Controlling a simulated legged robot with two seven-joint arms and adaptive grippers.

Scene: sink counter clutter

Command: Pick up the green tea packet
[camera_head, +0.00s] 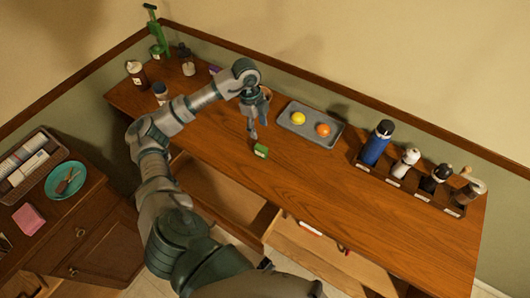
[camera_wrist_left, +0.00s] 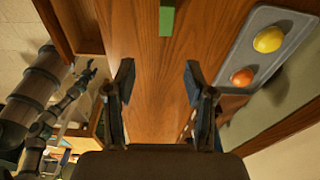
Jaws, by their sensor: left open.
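The green tea packet (camera_head: 261,151) is a small green block on the wooden counter, near its front edge. It also shows at the top of the left wrist view (camera_wrist_left: 167,18), beyond my fingertips. My left gripper (camera_head: 256,131) points down just behind the packet, apart from it. Its fingers are spread with nothing between them in the left wrist view (camera_wrist_left: 157,80). What looks like my right gripper (camera_wrist_left: 87,72) shows small at the left of the left wrist view; its finger state is unclear.
A grey tray (camera_head: 292,127) holds a yellow and an orange fruit right of my left gripper. Several bottles (camera_head: 376,143) stand in a rack at the right. An open drawer (camera_head: 310,245) lies below the counter. The counter right of the packet is clear.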

